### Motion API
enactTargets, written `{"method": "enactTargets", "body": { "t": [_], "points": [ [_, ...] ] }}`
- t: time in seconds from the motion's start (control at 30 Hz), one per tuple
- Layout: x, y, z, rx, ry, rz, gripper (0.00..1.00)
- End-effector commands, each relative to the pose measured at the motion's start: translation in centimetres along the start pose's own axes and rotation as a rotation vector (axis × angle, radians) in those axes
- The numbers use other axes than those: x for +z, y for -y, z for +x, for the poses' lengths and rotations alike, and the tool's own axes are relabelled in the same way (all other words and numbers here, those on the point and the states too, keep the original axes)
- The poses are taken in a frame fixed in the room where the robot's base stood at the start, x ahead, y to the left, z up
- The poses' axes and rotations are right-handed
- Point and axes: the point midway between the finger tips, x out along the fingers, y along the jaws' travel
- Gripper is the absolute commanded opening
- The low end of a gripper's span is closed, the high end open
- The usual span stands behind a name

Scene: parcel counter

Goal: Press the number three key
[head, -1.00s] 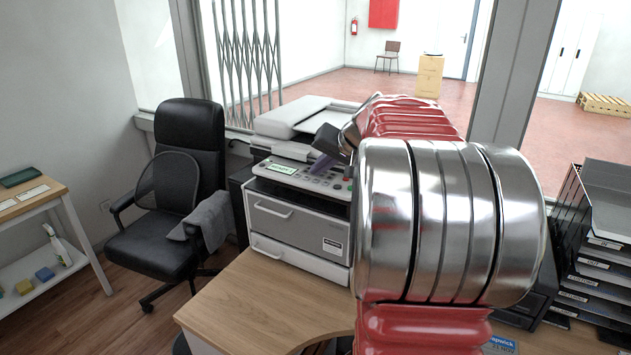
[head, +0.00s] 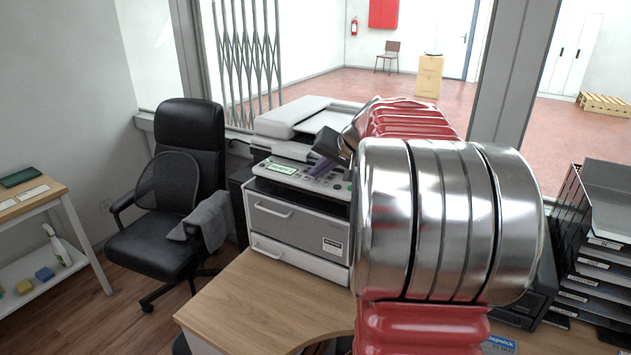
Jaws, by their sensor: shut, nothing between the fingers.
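A grey and white printer (head: 298,222) stands on the far side of the wooden counter. Its control panel has a small green-lit display (head: 283,168) and a row of round keys (head: 318,181) to the right of it. The markings on the keys are too small to read. My gripper (head: 322,165) is shut and empty, pointing down at the panel among the keys. I cannot tell whether its tip touches a key. My arm hides the right end of the panel and the printer's right side.
A wooden counter (head: 262,300) is clear in front of the printer. A black office chair (head: 180,190) with a grey cloth (head: 208,220) stands at left. Black letter trays (head: 600,270) stand at right. A window frame rises behind the printer.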

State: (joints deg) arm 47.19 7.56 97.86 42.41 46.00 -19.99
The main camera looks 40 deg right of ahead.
Motion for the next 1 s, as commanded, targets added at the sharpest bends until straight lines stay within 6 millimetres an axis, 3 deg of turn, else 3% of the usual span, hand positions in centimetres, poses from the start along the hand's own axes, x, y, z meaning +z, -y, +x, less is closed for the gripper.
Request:
{"method": "enactTargets", "body": {
  "t": [1.0],
  "points": [
    [-0.40, 0.31, -0.49, 0.001, -0.001, 0.000, 0.00]
  ]
}}
